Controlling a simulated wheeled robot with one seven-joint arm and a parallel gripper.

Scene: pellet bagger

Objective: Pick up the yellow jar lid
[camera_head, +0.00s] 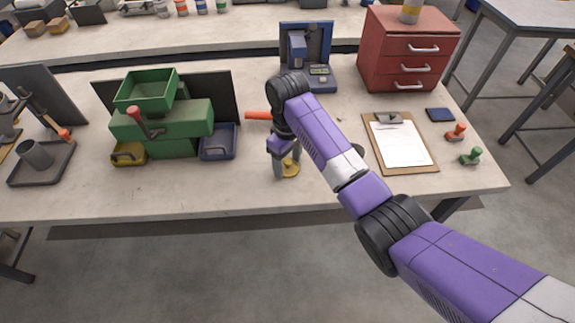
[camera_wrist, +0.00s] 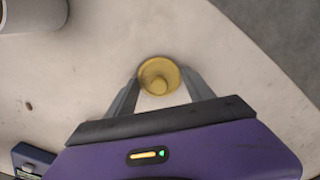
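My gripper (camera_head: 286,164) points down at the lid. Its fingers are apart, and in the wrist view the tips of my gripper (camera_wrist: 160,77) lie on either side of the lid, close to its rim. I cannot tell whether the tips touch it.
An orange-red bar (camera_head: 258,115) lies behind my gripper. A green stand (camera_head: 165,120) with a blue bin (camera_head: 218,141) is to the left. A clipboard (camera_head: 407,162) lies to the right, and a blue device (camera_head: 320,75) stands behind. The table's front strip is clear.

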